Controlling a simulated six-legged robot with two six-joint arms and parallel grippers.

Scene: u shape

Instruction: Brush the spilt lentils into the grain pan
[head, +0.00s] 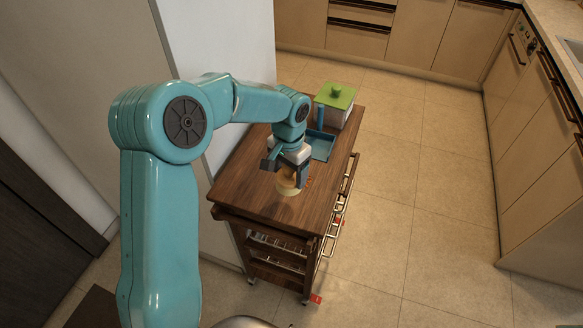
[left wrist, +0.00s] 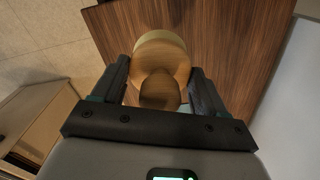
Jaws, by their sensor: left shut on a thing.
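My left gripper (head: 287,172) is over the wooden cart top and shut on a round, pale wooden brush (head: 288,187). In the left wrist view the brush (left wrist: 161,53) sits between the two fingers, its knob-like grip toward the palm and its round body beyond the fingertips. A blue pan (head: 321,149) lies on the cart behind the gripper. A few small orange-red bits, likely lentils (head: 308,181), show just right of the brush; the arm and brush may hide more. I cannot tell whether the brush touches the cart top. My right gripper is not in view.
The wooden cart (head: 245,190) has a metal rail along its right side. A white box with a green lid (head: 336,97) stands at its far end. A white wall is close on the left; open tiled floor lies right.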

